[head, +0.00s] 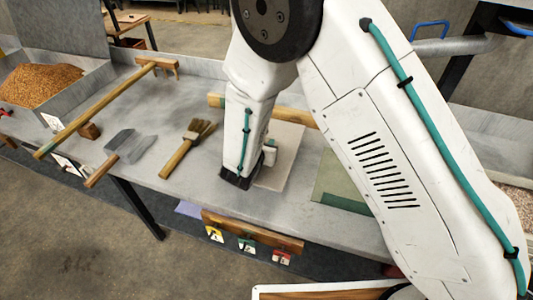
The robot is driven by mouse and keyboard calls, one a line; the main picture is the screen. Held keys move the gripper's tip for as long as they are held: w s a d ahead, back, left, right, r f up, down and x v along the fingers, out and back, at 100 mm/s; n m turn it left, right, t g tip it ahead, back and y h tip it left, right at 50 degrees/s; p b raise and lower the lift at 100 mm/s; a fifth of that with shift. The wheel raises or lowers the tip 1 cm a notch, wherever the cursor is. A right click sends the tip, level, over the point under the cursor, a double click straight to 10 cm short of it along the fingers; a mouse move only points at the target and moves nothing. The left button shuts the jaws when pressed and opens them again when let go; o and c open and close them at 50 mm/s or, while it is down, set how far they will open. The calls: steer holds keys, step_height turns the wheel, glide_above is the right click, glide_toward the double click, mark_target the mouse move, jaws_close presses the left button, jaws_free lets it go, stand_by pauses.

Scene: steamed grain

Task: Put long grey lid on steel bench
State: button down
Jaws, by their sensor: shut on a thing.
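The steel bench (185,198) is a long grey table running across the view. The dark end of my gripper (238,182) is low over the middle of the bench, with its fingertips mostly hidden. My gripper is shut. A flat, long pale grey plate (288,150), which looks like the long grey lid, shows just right of it and partly behind my arm. The jaws' contact with it is hidden. I cannot tell whether the plate touches the bench.
A brush (190,147), a grey scoop (130,145) and a long wooden rake (95,108) lie left of my gripper. A grain bin (103,75) stands at far left. A greenish panel (340,182) lies to the right. A wooden rail (252,229) with coloured tags hangs at the front edge.

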steer(key=shift+f, duration=2.1)
steer(key=shift+f, duration=0.1)
steer(key=c, duration=1.3)
jaws_free()
steer(key=shift+f, duration=0.1)
steer(key=shift+r, duration=0.2)
steer(key=v, duration=1.2)
